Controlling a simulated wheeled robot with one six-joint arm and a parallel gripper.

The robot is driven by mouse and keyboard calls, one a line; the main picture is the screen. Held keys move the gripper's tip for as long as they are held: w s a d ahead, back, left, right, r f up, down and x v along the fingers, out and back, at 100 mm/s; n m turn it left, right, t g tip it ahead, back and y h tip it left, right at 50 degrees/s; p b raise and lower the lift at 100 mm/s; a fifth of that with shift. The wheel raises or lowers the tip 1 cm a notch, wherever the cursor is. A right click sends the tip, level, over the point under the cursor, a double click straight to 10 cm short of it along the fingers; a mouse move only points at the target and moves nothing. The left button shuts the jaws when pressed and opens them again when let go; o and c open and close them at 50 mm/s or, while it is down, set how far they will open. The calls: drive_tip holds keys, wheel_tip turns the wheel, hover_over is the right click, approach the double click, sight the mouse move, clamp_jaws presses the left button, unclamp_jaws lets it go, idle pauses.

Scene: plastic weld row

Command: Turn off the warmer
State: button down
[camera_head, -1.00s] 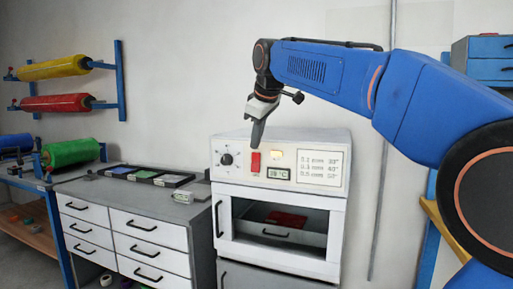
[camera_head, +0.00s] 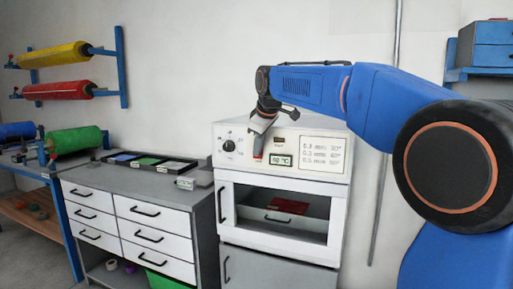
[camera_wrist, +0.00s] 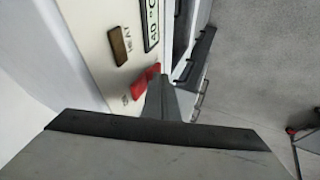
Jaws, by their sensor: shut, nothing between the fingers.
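The warmer (camera_head: 345,180) is a white cabinet with a dial, a display and a front window. Its red rocker switch (camera_wrist: 145,82) shows in the wrist view beside the letters "ON". In the head view my gripper covers most of the switch, with a little red at the fingertips. My gripper (camera_head: 259,156) is shut and empty, its tips at the switch and seemingly touching it. The "HEAT" lamp (camera_wrist: 119,45) looks dull brown in the wrist view. The display (camera_wrist: 151,22) reads about 40 °C. The switch's exact tilt is hard to tell.
A dial (camera_head: 228,146) sits left of the switch. A red piece (camera_head: 288,206) lies inside behind the window. A drawer bench (camera_head: 130,185) with trays on top stands to the left. Colored rolls (camera_head: 75,140) are farther left.

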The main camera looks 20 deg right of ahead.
idle(0.3)
drive_tip(key=shift+w+d+f+t, duration=0.15)
drive_tip(key=shift+t, duration=0.15)
drive_tip(key=shift+r, duration=0.8)
drive_tip(key=s+a+v, duration=0.1)
drive_tip(key=a+v, duration=0.1)
drive_tip(key=v, duration=1)
drive_tip(key=shift+s, duration=0.25)
